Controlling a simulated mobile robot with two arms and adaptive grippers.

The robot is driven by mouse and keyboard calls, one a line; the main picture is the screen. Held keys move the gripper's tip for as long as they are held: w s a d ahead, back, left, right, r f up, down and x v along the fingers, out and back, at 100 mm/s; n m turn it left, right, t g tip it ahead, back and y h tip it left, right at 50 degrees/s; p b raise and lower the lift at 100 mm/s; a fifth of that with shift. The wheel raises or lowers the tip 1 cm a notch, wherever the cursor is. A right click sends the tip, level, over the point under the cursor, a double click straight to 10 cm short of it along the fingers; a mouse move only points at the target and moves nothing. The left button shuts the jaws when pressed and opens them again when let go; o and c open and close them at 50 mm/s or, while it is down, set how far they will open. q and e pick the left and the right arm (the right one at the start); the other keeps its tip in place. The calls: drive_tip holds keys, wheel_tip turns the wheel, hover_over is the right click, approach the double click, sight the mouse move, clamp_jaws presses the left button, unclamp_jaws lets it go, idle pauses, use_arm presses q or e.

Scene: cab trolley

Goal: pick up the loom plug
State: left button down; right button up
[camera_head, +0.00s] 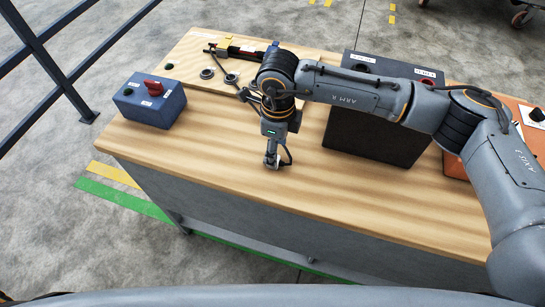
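I cannot tell which part is the plug; my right arm stands in front of the right end. My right gripper (272,161) points down over the wooden bench top, in front of the loom and apart from it. Its fingertips are too small to tell whether they are open or hold anything. My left gripper is not in view.
A blue-grey box (150,101) with a red switch stands at the bench's left end. A dark box (372,138) stands behind my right arm, with an orange case (457,168) to its right. Small dark rings (207,73) lie near the loom. The front bench top (350,203) is clear.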

wheel_tip(320, 180, down, 4)
drive_tip(key=shift+d+r+p, duration=0.1)
drive_tip(key=shift+r+p, duration=0.15)
drive_tip(key=shift+p, duration=0.3)
drive_tip(key=shift+f, duration=0.2)
clamp_jaws()
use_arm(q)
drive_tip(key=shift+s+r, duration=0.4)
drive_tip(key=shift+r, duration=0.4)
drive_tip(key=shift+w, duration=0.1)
use_arm(e)
drive_tip(key=shift+r, duration=0.15)
